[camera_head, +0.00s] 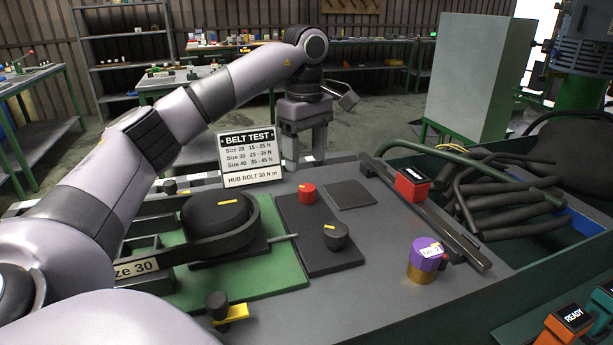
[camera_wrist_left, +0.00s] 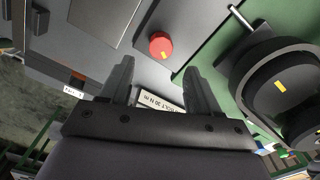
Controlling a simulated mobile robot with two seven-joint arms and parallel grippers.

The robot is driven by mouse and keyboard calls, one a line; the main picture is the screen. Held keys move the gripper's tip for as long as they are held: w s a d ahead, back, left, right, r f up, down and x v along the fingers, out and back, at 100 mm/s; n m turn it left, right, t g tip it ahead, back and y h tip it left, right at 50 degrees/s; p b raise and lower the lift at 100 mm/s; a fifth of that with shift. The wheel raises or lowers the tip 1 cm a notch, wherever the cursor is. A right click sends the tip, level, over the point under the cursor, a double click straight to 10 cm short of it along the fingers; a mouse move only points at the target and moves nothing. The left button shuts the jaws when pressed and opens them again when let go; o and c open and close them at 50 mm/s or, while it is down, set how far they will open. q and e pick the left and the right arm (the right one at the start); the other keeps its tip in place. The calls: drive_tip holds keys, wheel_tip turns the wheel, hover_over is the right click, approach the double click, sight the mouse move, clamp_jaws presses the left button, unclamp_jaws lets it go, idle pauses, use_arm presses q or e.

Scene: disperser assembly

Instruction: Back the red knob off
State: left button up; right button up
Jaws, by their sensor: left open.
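The red knob (camera_head: 307,193) is a short red cylinder with a yellow mark on top. It stands at the back left of a dark plate (camera_head: 290,215) on the bench. In the left wrist view the knob (camera_wrist_left: 161,46) shows between and beyond the two fingertips, apart from both. My left gripper (camera_head: 305,158) points down behind the knob, near the sign, with its jaws open and empty. The open fingers also show in the left wrist view (camera_wrist_left: 157,66). My right gripper is in neither view.
A dark knob (camera_head: 336,236) stands on the same plate. The "BELT TEST" sign (camera_head: 248,152) stands left of my left gripper. A black pulley (camera_head: 215,213) sits on a green base at left. A red box (camera_head: 412,186) and a purple-and-gold cylinder (camera_head: 424,260) stand at right.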

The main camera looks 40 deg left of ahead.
sight(305, 186)
use_arm(q)
drive_tip(key=shift+f, duration=3.5)
drive_tip(key=c, duration=1)
